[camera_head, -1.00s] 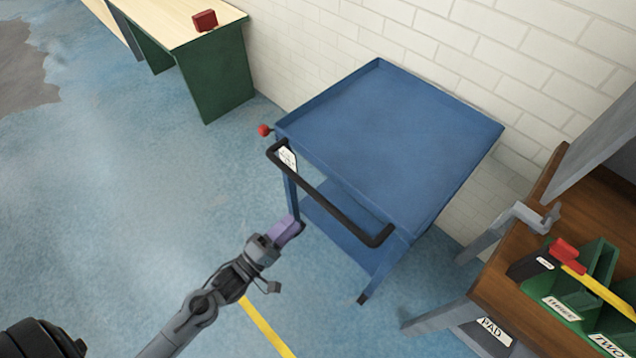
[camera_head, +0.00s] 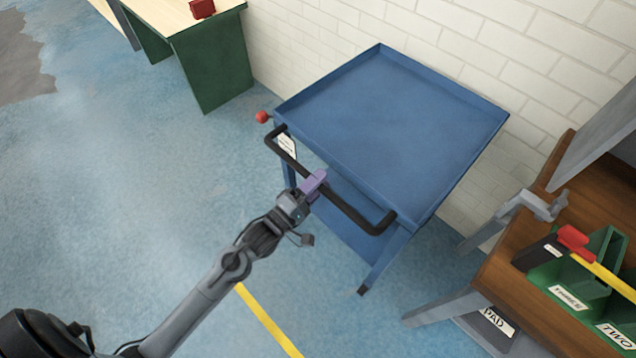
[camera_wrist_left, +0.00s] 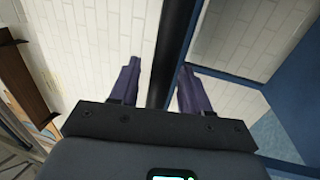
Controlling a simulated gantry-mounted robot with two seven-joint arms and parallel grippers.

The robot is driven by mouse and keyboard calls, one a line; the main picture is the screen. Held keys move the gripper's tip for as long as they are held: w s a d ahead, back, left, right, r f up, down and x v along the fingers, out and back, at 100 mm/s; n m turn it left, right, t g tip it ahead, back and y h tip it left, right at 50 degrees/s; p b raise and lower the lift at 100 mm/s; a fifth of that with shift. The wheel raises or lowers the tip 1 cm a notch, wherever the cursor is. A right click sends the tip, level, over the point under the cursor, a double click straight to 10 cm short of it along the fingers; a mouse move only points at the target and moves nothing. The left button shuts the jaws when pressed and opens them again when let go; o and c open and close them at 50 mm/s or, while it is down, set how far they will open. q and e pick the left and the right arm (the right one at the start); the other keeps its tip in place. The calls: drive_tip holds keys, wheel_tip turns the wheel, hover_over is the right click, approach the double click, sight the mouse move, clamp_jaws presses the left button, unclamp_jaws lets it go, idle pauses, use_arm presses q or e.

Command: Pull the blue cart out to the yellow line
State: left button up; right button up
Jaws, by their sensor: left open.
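The blue cart (camera_head: 395,115) stands against the white brick wall, with a flat rimmed top and a lower shelf. Its black handle bar (camera_head: 352,211) runs along the near side. My left gripper (camera_head: 318,180) is at the middle of this handle. In the left wrist view the open purple fingers (camera_wrist_left: 158,85) stand on either side of the black bar (camera_wrist_left: 174,50), apart from each other. The yellow line (camera_head: 268,322) lies on the floor at the bottom, partly hidden by my left arm. My right gripper is not in view.
A red knob (camera_head: 262,117) sticks out at the cart's left corner. A green bench with a pale top (camera_head: 160,12) is at upper left. A wooden workbench (camera_head: 500,275) with green bins (camera_head: 575,280) stands close on the right. The blue floor at left is clear.

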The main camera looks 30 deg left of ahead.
use_arm(q)
clamp_jaws()
idle(0.3)
